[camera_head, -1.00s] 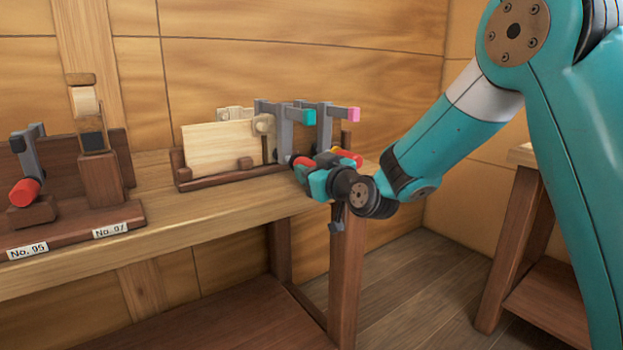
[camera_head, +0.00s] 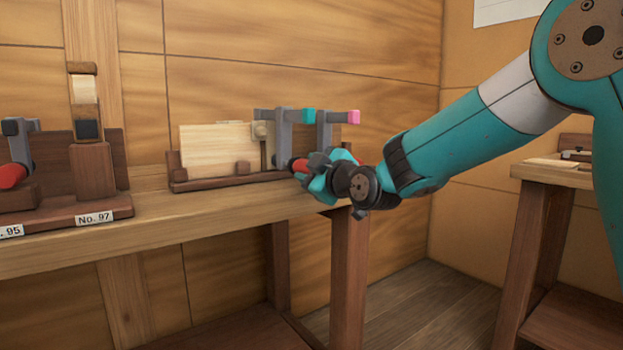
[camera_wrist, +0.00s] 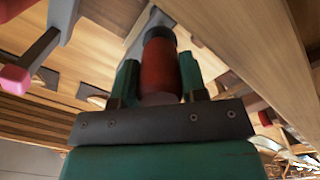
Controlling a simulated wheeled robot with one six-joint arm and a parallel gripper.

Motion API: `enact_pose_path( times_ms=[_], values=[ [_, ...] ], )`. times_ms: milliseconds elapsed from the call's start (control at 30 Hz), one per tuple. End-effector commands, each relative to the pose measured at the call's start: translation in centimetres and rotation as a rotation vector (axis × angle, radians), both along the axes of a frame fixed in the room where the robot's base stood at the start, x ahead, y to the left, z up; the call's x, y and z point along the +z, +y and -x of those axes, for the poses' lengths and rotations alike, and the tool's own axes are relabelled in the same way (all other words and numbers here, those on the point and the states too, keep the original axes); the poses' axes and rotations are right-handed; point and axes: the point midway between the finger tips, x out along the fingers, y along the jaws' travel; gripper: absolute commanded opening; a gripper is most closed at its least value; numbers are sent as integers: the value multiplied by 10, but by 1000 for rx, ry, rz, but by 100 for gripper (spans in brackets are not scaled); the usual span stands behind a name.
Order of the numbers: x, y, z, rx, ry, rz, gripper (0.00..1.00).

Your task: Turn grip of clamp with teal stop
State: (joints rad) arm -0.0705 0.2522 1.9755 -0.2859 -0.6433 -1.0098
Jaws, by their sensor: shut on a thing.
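The clamp with the teal stop (camera_head: 308,116) stands at the right part of the bench top, its grey bar upright beside a pale wood board. Its red grip (camera_head: 298,164) points out towards my gripper (camera_head: 314,180). In the wrist view the red grip (camera_wrist: 161,68) lies between the two green fingers of my gripper (camera_wrist: 158,82), which are shut on it. The teal stop is not clearly seen in the wrist view. A second grey clamp with a pink stop (camera_head: 353,117) stands just to the right; its pink stop (camera_wrist: 14,78) shows at the left in the wrist view.
The pale board (camera_head: 215,150) sits in a dark wood holder (camera_head: 225,182). At the left, another clamp with a red grip (camera_head: 12,176) and a wooden post stand on a base labelled No. 97 (camera_head: 96,218). A second bench (camera_head: 545,175) stands at the right.

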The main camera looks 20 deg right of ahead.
Motion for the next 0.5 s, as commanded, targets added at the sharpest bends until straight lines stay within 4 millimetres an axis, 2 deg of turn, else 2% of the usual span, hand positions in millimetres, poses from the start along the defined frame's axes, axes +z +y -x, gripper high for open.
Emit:
enact_pose_path(
  times_ms=[467, 500],
  values=[
    [2, 1, 0, 2, -8, 11, 16],
    [2, 1, 0, 2, -8, 11, 49]
  ],
)
